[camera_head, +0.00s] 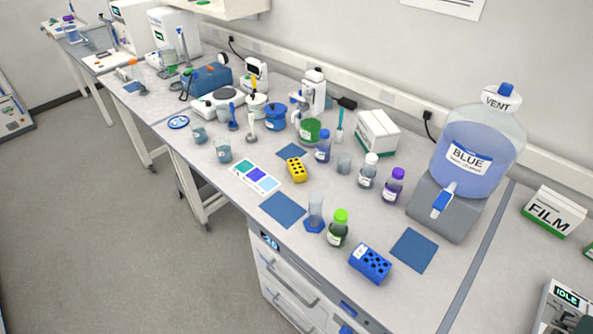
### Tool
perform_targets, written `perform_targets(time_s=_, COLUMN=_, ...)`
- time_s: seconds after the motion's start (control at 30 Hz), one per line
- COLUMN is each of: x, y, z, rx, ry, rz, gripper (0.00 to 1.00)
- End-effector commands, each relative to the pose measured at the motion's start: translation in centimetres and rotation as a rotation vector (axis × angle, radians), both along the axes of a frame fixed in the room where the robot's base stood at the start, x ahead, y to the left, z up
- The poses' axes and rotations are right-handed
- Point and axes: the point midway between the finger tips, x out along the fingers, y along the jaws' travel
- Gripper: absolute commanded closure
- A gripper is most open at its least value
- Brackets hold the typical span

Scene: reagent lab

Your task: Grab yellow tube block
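The yellow tube block (297,170) sits on the grey benchtop near the middle of the view. It is a small yellow block with dark round holes in its top and a white label on one side. It stands between a blue mat behind it and a card with coloured squares at its left front. Nothing covers it. My gripper does not show in this view.
A blue tube block (370,263) lies near the bench's front edge. A green-capped bottle (338,228), a graduated cylinder (315,213) and a blue-capped bottle (323,147) stand around. A large blue carboy (474,150) is at right. A blue mat (282,209) lies bare in front.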

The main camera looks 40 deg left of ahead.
Motion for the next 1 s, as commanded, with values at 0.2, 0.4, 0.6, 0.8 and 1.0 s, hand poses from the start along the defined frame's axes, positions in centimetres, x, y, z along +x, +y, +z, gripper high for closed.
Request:
perform_targets(time_s=0.2, x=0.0, y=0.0, z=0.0, rx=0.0, ry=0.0, rz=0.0, gripper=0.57)
perform_targets(time_s=0.4, x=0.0, y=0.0, z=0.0, rx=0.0, ry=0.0, rz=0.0, gripper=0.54)
perform_targets(time_s=0.6, x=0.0, y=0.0, z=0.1, rx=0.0, ry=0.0, rz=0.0, gripper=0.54)
perform_targets(time_s=0.8, x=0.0, y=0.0, z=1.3, rx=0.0, ry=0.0, rz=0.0, gripper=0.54)
perform_targets(time_s=1.0, x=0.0, y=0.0, z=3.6, rx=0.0, ry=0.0, rz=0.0, gripper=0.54)
